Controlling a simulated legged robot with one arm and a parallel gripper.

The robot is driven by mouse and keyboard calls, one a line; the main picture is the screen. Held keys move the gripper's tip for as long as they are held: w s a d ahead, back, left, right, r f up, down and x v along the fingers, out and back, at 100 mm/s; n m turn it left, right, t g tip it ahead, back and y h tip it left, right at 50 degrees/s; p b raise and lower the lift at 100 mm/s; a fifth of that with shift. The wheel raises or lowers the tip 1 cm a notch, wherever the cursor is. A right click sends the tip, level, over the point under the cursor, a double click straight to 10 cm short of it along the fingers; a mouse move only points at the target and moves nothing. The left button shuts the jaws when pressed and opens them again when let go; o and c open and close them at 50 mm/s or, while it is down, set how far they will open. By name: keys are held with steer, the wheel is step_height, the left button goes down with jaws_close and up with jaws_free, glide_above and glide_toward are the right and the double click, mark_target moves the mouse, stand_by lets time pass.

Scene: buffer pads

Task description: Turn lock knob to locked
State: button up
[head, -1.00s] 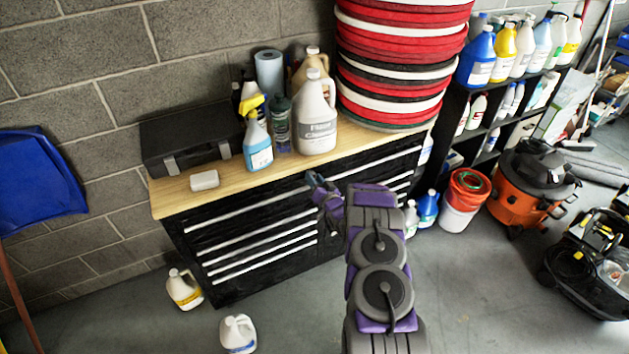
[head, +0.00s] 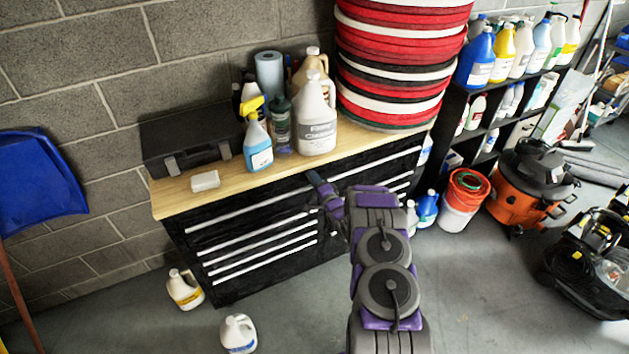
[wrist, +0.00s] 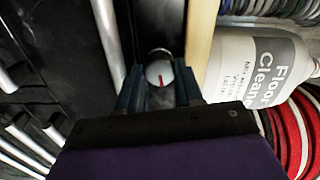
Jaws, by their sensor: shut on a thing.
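The lock knob (wrist: 160,72) is a small round silver knob with a red mark, on the black front of the tool cabinet just below the wooden top. In the wrist view it sits between the fingertips of my gripper (wrist: 158,88), which is shut on it. The red mark runs nearly along the fingers, slightly tilted. In the head view my gripper (head: 316,180) reaches the upper front of the black cabinet (head: 235,285), and the knob is hidden there.
The wooden top (head: 178,198) holds a black case (head: 190,140), a white soap-like block (head: 205,181), a spray bottle (head: 257,140), a Floor Cleaner jug (head: 316,120) and stacked red pads (head: 400,60). Jugs (head: 184,289) stand on the floor. An orange vacuum (head: 525,190) stands right.

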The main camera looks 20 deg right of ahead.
steer(key=shift+d+m, duration=0.2)
steer(key=shift+m, duration=0.7)
steer(key=shift+f, duration=0.1)
steer(key=o, duration=1)
steer(key=shift+s+d, duration=0.1)
steer(key=shift+a+f, duration=0.1)
steer(key=shift+a, duration=0.1)
